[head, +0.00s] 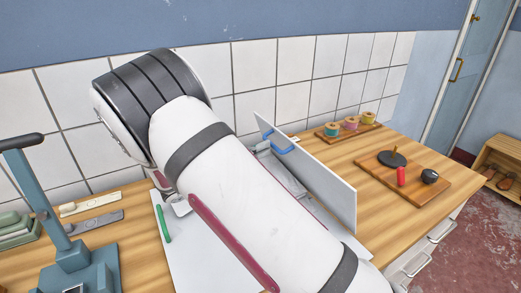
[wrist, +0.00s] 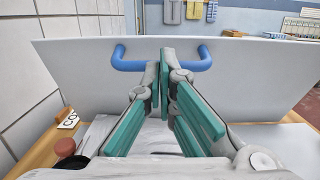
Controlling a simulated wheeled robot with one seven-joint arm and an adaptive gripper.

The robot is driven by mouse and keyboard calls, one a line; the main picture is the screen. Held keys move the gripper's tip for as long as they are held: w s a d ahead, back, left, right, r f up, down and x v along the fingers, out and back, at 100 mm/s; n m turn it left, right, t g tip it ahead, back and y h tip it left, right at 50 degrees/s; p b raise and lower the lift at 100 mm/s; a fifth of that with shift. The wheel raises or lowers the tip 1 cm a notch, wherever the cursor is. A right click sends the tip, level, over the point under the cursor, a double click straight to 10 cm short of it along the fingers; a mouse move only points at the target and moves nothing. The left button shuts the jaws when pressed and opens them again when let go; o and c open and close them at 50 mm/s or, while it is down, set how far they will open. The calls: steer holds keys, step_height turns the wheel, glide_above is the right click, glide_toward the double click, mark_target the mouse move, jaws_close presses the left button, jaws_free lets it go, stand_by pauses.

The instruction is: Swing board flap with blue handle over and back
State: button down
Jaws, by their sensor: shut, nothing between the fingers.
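The white board flap (head: 335,190) stands up on edge on the wooden bench, and it fills the middle of the wrist view (wrist: 85,85). Its blue handle (head: 278,142) is on the side facing my gripper. In the wrist view both ends of the blue handle (wrist: 130,62) show, with its middle hidden behind my fingers. My gripper (wrist: 166,62) has teal pads and is shut and empty, its tips in front of the handle's middle. Whether the tips touch the handle or flap I cannot tell. My arm hides much of the flap's base in the head view.
A white panel with a green handle (head: 164,224) lies left of my arm. A blue-grey press (head: 70,255) stands at the far left. Thread spools (head: 351,123) and a wooden board (head: 395,182) with small items are at the right. A tiled wall (head: 270,65) runs behind.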

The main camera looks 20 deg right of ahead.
steer(key=d+r+y+p, duration=0.1)
steer(key=d, duration=0.1)
steer(key=d+r+y+p, duration=0.1)
steer(key=d+y, duration=0.1)
steer(key=w+d+r+g+y+p, duration=0.1)
steer(key=d+r+p, duration=0.1)
steer(key=d, duration=0.1)
steer(key=shift+r+y, duration=0.1)
steer(key=shift+y, duration=0.2)
steer(key=w+d+f+g+y+b, duration=0.1)
steer(key=d+f+y, duration=0.2)
steer(key=d+y, duration=0.2)
steer(key=w+d+f+g+y+b, duration=0.1)
steer(key=w+d+f+y+b, duration=0.1)
steer(key=d+y, duration=0.3)
steer(key=w+d+f+g+y+b, duration=0.1)
steer(key=d+f+y, duration=0.4)
steer(key=d, duration=0.6)
steer(key=shift+w+d, duration=0.3)
steer(key=shift+w, duration=0.1)
steer(key=shift+d+f+b, duration=0.25)
steer(key=shift+f+b, duration=0.15)
steer(key=shift+f, duration=0.2)
steer(key=shift+d+f+b, duration=0.25)
steer(key=shift+f+b, duration=0.1)
steer(key=shift+f, duration=0.2)
